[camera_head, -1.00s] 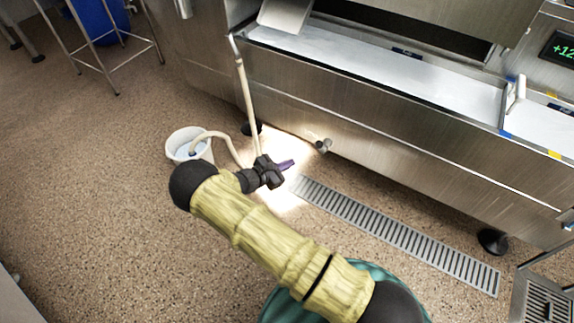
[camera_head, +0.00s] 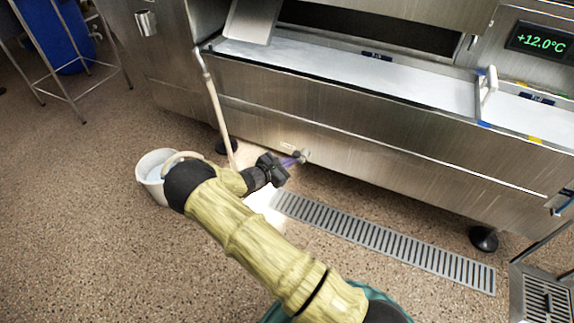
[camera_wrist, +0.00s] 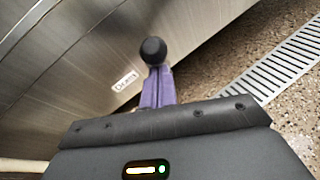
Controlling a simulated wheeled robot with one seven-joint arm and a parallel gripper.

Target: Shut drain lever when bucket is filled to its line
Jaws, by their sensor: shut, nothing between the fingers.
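The white bucket (camera_head: 146,175) stands on the floor at the left, partly hidden behind my arm. Pale bluish liquid shows inside it; I cannot make out its fill line. A pale hose (camera_head: 214,105) runs down from the machine, and a hose loop reaches over the bucket. The drain lever (camera_head: 305,155) sticks out from the machine's lower front. In the wrist view its black round knob (camera_wrist: 153,50) lies at the tips of my purple fingers. My gripper (camera_head: 295,159) is shut and empty, at or against the lever; contact is unclear.
A small label reading "Drain" (camera_wrist: 124,81) is on the steel panel beside the knob. A slotted floor drain (camera_head: 385,240) runs below the machine (camera_head: 370,130). A machine foot (camera_head: 484,238) stands at the right. Open floor lies at the left.

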